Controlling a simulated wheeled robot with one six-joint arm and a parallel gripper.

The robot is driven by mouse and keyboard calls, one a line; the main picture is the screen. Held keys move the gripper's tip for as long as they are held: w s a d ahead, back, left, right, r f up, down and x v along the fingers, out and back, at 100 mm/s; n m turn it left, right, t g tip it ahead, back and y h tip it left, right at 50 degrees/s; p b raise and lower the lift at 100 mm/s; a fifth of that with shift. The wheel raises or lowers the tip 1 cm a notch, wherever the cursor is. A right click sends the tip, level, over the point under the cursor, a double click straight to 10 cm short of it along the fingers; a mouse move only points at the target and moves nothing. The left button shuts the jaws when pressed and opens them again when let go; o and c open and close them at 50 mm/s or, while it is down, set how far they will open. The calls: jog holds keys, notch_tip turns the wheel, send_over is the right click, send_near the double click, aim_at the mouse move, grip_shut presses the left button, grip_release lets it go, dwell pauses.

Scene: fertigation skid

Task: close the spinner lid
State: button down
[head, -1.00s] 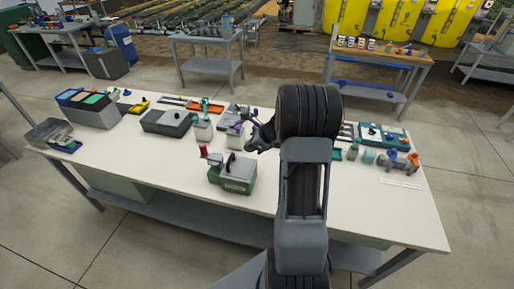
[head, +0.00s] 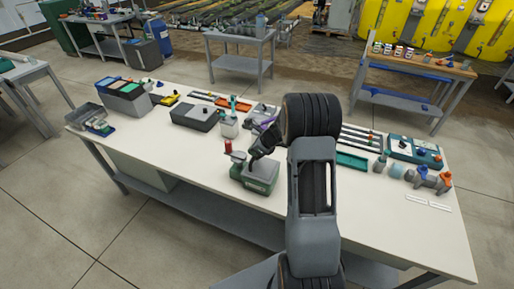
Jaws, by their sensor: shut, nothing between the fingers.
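A small green and grey machine with a pale label (head: 256,184) stands near the front edge of the white bench; it looks like the spinner. Its grey top is partly hidden by my gripper, so I cannot tell the lid's exact angle. My gripper (head: 254,155) is dark, shut and empty. It points down and left at the top of the machine, very close to it; whether it touches is too small to tell. A red-capped item (head: 228,147) shows just behind the machine's left side.
A dark grey box with a knob (head: 193,119) and a white bottle (head: 228,128) stand behind the machine. A teal tray (head: 352,161) and several fittings (head: 422,178) lie to the right. The bench front (head: 195,178) left of the machine is clear.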

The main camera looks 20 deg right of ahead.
jog(key=shift+w+a+f+g, duration=0.1)
jog(key=shift+a+f+g, duration=0.05)
jog(key=shift+f+g, duration=0.15)
jog(key=shift+f+h, duration=0.3)
jog(key=shift+r, duration=0.1)
